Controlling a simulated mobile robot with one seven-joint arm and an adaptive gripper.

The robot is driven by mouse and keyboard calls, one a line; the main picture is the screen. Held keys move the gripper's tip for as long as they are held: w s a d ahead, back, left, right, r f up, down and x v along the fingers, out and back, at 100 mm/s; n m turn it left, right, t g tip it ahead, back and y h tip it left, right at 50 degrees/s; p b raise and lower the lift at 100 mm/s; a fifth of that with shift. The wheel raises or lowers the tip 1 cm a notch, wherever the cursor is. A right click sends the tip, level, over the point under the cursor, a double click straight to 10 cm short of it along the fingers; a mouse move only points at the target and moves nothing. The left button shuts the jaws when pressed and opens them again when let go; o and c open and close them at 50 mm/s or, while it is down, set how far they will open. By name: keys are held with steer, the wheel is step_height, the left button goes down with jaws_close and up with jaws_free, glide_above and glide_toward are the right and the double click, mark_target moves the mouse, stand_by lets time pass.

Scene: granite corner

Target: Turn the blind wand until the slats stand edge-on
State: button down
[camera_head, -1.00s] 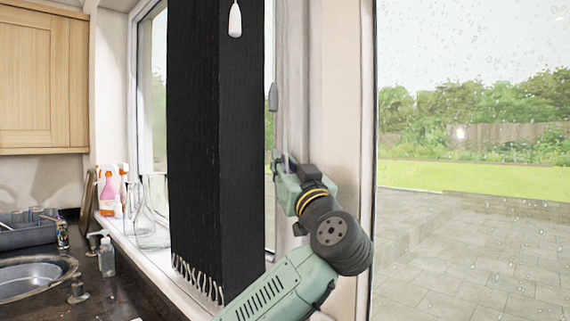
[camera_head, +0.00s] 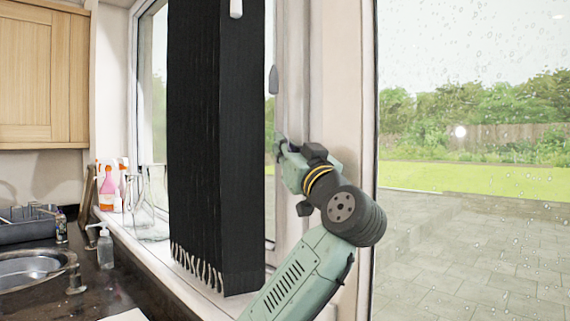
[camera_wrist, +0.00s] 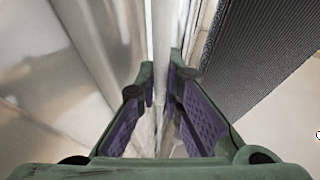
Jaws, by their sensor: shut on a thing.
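My gripper (camera_head: 283,149) is at the window frame, right of the black hanging panel, in the head view. In the wrist view its purple-padded fingers (camera_wrist: 161,80) are shut on a thin pale upright rod, which looks like the blind wand (camera_wrist: 164,38). The rod runs up between the fingertips. In the head view the wand is too thin to make out clearly at the gripper. No separate slats can be told apart, so their angle cannot be read. A white cord pull (camera_head: 236,8) hangs at the top, in front of the black panel.
The fringed black panel (camera_head: 205,140) hangs close left of my gripper; its ribbed surface (camera_wrist: 265,55) fills the wrist view's upper right. A grey window handle (camera_head: 273,80) is above. Bottles (camera_head: 107,188) and glassware (camera_head: 145,210) stand on the sill, far left.

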steer(key=shift+d+f+n+g+y+b, duration=0.15)
steer(key=shift+f+n+g+y+b, duration=0.15)
steer(key=shift+y+b, duration=0.35)
steer(key=shift+r+n+g+y, duration=0.1)
steer(key=shift+n+g+y, duration=0.35)
steer(key=shift+y, duration=0.4)
steer(key=c, duration=2)
jaws_free()
steer(key=v, duration=1.2)
steer(key=shift+s, duration=0.1)
